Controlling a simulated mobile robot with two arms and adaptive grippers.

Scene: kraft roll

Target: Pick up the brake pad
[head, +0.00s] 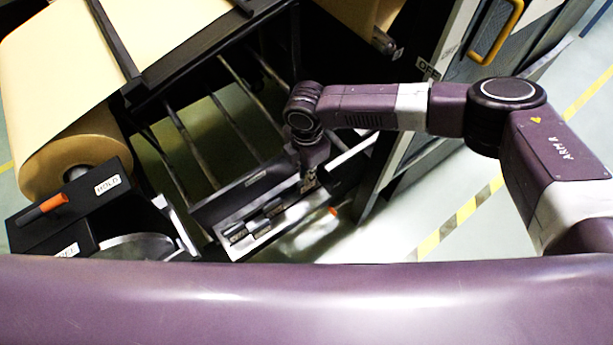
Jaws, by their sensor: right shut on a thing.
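My right gripper (309,183) points down at the right end of a shallow metal tray (272,241) in the middle of the head view. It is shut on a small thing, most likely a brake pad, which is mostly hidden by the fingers. Several small dark blocks, which look like brake pads (237,233), lie in the tray to the left of the gripper. I cannot tell whether the held piece is clear of the tray. My left gripper is not in view.
A big kraft paper roll (75,150) sits on a dark frame at the left. A black box with an orange handle (48,207) stands below it. Dark bars (190,150) run behind the tray. A grey cabinet with a yellow handle (497,30) stands at the right, beside open floor.

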